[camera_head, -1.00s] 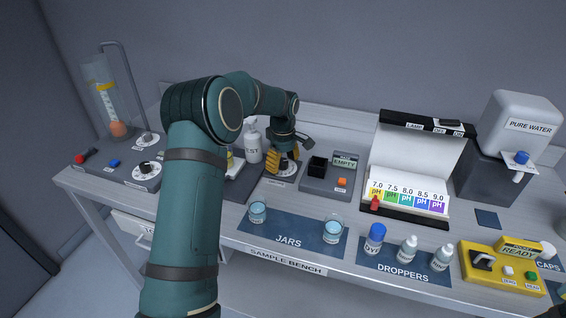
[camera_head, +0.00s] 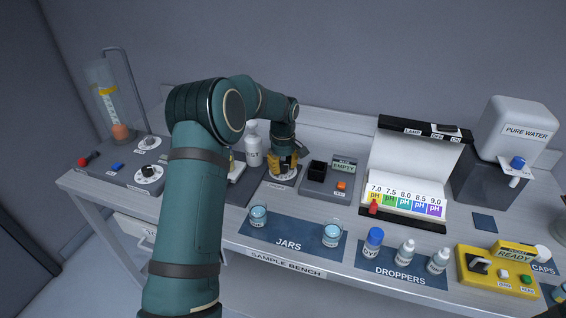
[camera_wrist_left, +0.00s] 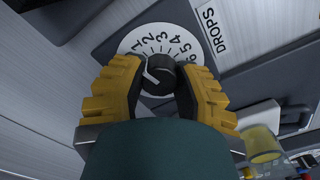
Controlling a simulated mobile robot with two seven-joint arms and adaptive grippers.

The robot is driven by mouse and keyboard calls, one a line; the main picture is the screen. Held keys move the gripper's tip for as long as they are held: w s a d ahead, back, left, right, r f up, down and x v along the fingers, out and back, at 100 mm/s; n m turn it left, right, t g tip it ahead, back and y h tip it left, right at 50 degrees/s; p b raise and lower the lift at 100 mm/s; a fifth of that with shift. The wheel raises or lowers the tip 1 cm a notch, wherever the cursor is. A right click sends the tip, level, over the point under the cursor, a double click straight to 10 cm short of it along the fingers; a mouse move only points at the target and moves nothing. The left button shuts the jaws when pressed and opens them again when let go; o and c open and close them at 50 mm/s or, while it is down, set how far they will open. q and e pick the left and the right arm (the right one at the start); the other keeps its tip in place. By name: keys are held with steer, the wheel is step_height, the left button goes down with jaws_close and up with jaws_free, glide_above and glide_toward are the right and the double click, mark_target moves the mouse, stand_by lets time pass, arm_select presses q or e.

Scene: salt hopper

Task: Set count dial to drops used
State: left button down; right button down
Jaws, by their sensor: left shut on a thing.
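The count dial has a black knob (camera_wrist_left: 160,73) on a white numbered disc (camera_wrist_left: 158,41), beside a label reading DROPS (camera_wrist_left: 211,31). In the left wrist view, the knob's white pointer line is at the left, near the low numbers. The exact number it marks is hard to tell. My left gripper (camera_wrist_left: 154,85) has its yellow fingers on both sides of the knob and is shut on it. In the head view my left gripper (camera_head: 283,165) points down over the dial and hides most of it. My right gripper does not show clearly.
A grey unit with an EMPTY display (camera_head: 344,167) stands just right of the dial. A white TEST bottle (camera_head: 253,143) stands to its left. Two jars (camera_head: 258,215) are on the blue mat in front. The pH card box (camera_head: 410,190) is further right.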

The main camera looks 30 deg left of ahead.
arm_select(q)
steer(key=shift+m+p, duration=0.45)
steer(key=shift+m, duration=0.55)
steer(key=m+p, duration=0.1)
steer(key=m, duration=0.1)
steer(key=shift+m, duration=0.3)
steer(key=m+p, duration=0.2)
steer(key=m, duration=0.4)
steer(key=shift+f, duration=0.1)
steer(key=m+p, duration=0.1)
steer(key=m, duration=0.5)
steer(key=shift+s+m, duration=0.1)
steer(key=shift+m, duration=0.3)
steer(key=m+p, duration=0.1)
steer(key=m, duration=0.4)
steer(key=shift+m, duration=0.4)
steer(key=c, duration=0.6)
jaws_free()
